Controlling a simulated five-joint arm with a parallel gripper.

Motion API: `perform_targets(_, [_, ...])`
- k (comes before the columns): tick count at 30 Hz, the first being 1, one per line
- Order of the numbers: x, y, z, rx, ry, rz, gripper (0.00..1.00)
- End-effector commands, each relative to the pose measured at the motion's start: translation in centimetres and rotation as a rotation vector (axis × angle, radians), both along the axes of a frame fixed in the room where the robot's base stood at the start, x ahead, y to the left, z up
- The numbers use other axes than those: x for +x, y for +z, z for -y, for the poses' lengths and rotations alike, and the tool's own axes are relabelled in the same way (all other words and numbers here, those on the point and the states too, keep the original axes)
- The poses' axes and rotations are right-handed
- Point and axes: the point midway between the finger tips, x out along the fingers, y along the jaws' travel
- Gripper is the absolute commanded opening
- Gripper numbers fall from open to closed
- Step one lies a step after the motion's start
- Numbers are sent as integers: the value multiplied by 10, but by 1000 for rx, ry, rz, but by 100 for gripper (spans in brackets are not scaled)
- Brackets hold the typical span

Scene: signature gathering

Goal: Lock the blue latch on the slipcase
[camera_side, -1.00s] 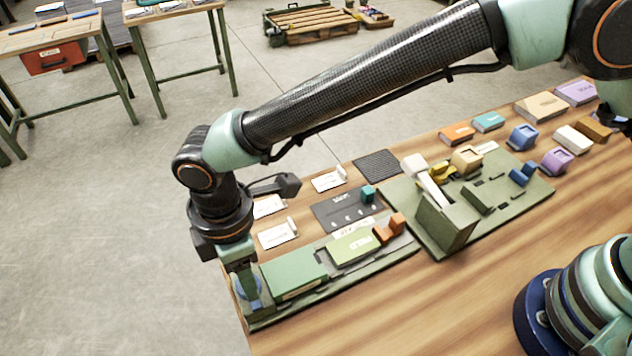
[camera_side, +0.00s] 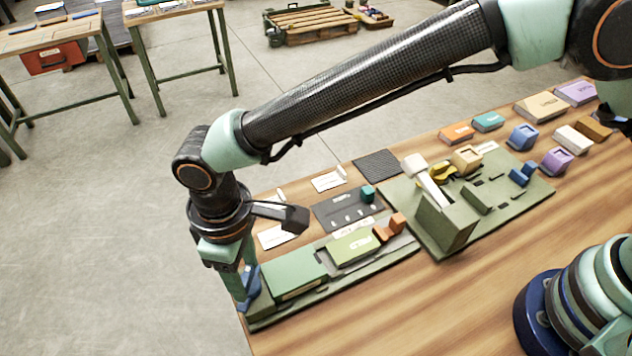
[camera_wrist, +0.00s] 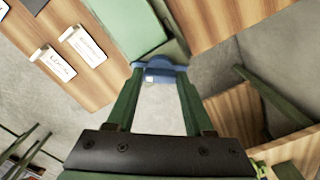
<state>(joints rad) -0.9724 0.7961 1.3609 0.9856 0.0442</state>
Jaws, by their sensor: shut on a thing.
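The blue latch (camera_side: 251,287) is at the left end of the long green base, beside the green slipcase (camera_side: 292,271). My gripper (camera_side: 243,292) points down at that end and is shut on the blue latch. In the wrist view the latch (camera_wrist: 160,73) spans between the two green fingertips (camera_wrist: 159,79), close to the end of the slipcase (camera_wrist: 130,28). The fingers and wrist hide part of the latch in the side view, so its exact angle is hard to tell.
White cards (camera_side: 276,237) and a dark tray (camera_side: 345,208) lie behind the slipcase. An orange piece (camera_side: 390,228) stands at the base's right end, with a larger green fixture (camera_side: 445,222) beyond. The table's left edge is close to my gripper.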

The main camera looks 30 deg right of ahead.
Motion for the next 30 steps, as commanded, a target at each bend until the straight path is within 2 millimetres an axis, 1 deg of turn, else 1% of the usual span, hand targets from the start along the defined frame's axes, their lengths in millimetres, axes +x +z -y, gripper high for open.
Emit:
perform_targets(18, [1,2,-1,3,-581,2,0])
perform_targets(24, [1,2,-1,4,-738,1,0])
perform_targets(30, [1,2,-1,4,-853,2,0])
